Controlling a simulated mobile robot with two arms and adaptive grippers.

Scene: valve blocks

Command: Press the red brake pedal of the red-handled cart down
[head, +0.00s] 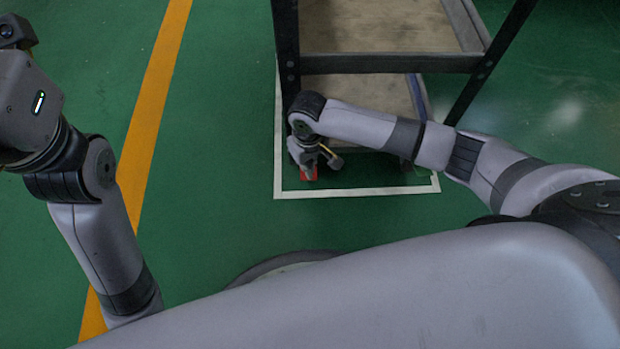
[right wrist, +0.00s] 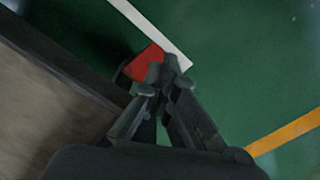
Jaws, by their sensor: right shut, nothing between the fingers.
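The red brake pedal (head: 309,175) sits low at the near left corner of the cart (head: 390,63), just above the floor. My right gripper (head: 310,163) is over it and hides part of it in the head view. In the right wrist view the red pedal (right wrist: 146,62) lies just beyond and left of the fingertips (right wrist: 164,78). The fingers are shut with nothing between them. I cannot tell whether they touch the pedal. The cart has dark posts and wooden shelves; its handle is not in view. My left arm shows at the left, but its gripper does not.
A white line (head: 350,191) on the green floor frames the cart's near end. A yellow stripe (head: 158,90) runs along the floor at the left. The cart's dark left post (head: 287,45) stands close to my right wrist. The floor left of the cart is clear.

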